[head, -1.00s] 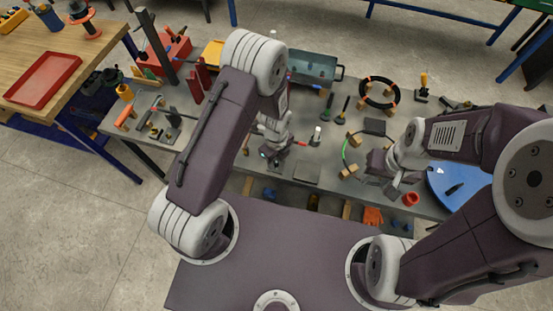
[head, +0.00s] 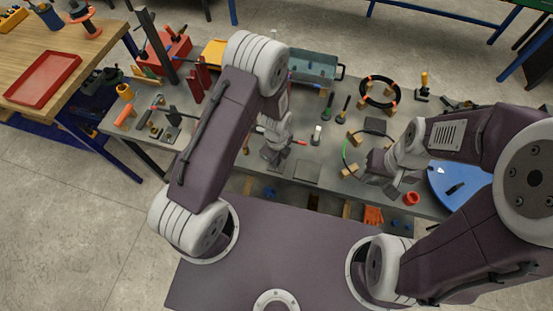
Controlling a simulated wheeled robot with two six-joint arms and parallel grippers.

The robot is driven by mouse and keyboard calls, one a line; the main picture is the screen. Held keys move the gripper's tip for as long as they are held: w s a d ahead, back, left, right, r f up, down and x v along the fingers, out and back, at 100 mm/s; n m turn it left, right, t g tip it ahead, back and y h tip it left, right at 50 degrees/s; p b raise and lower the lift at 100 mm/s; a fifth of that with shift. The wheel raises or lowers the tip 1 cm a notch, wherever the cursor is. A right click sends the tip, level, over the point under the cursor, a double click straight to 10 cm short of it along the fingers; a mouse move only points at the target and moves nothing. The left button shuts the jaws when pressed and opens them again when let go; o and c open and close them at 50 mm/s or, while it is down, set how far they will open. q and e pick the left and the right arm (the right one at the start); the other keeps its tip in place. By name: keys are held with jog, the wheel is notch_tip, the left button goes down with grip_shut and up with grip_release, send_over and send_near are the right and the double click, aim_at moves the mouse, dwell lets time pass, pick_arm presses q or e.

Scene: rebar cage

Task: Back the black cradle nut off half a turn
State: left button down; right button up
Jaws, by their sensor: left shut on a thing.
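My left gripper (head: 272,157) is low over the middle of the grey bench, left of a flat grey plate. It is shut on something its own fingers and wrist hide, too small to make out. I cannot pick out the black cradle nut with certainty. A thin red-ended piece (head: 298,142) shows just right of the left wrist. My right gripper (head: 388,184) hangs over the right part of the bench near a blue round board; whether its jaws are open cannot be told.
The grey bench holds a flat plate (head: 307,170), a black ring with orange marks (head: 380,92), a blue round board (head: 462,188), a red cup (head: 411,198) and a blue-grey tray (head: 314,65). A dark post (head: 155,45) stands at the left. Bare bench shows around the plate.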

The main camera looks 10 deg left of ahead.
pick_arm(q)
jog(key=n, duration=0.4)
jog(key=shift+w+r, duration=0.1)
jog(key=n, duration=0.8)
jog(key=shift+n, duration=0.3)
jog(key=n, duration=0.4)
jog(key=shift+w+n, duration=0.1)
jog(key=shift+n, duration=0.2)
jog(key=n, duration=1.3)
jog(key=shift+n, duration=2)
